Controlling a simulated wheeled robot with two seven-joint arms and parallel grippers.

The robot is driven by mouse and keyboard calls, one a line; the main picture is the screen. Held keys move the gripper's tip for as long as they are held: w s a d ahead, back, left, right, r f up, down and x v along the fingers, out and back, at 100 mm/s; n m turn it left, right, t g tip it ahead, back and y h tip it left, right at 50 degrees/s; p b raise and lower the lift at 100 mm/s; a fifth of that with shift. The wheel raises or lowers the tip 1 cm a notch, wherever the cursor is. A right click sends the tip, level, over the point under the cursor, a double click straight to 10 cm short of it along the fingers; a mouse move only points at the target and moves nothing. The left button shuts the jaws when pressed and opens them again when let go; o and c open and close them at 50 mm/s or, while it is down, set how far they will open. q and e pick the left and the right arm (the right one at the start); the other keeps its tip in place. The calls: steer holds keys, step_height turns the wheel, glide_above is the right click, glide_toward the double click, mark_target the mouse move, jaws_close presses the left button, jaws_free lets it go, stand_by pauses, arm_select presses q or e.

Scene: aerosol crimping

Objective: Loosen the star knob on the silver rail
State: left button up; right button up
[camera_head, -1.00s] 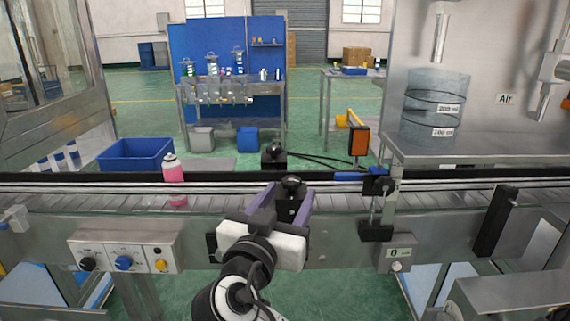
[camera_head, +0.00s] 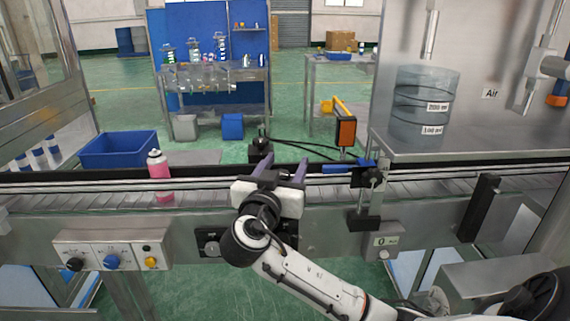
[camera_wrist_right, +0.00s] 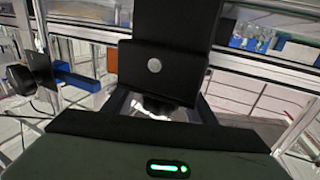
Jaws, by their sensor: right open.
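A dark knob (camera_head: 376,176), likely the star knob, sits on a black clamp on a short silver post at the silver rail (camera_head: 420,180), right of centre in the head view. Its lobes are too small to make out. My right gripper (camera_head: 284,167) is open at the rail, left of this knob and clear of it. Its two purple-grey fingers point away over the conveyor, and nothing is visibly held between them. In the right wrist view a black block (camera_wrist_right: 160,72) with a round silver disc fills the middle and hides much of the finger area. My left gripper is out of view.
A pink bottle (camera_head: 158,178) stands on the conveyor at left. A blue bin (camera_head: 118,150) is behind it. An orange sensor (camera_head: 346,132) stands behind the rail near the clamp. A control box (camera_head: 112,250) and a counter box (camera_head: 381,241) are on the conveyor front.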

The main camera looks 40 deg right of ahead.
steer(key=c, duration=1)
steer(key=shift+w+a+f+n+t+y+b, duration=0.1)
steer(key=shift+f+n+t+y+b, duration=0.1)
steer(key=shift+n+t+y+b, duration=0.5)
steer(key=shift+c, duration=0.2)
steer(key=shift+w+a+n+t+y, duration=0.2)
steer(key=shift+n+t+y, duration=0.25)
steer(key=shift+t, duration=0.35)
steer(key=shift+w+a+r+n+t+y, duration=0.1)
steer(key=shift+w+a+n+t+y, duration=0.05)
steer(key=shift+n+t+y, duration=0.5)
steer(key=shift+w+a+f+n+t+y, duration=0.1)
steer(key=shift+a+n+t+y, duration=0.05)
steer(key=shift+n+t+y, duration=0.45)
steer(key=shift+w+a+r+n+t+y, duration=0.15)
steer(key=shift+n+t+y, duration=0.35)
steer(key=shift+y, duration=0.3)
steer(key=o, duration=1)
steer(key=shift+o, duration=0.2)
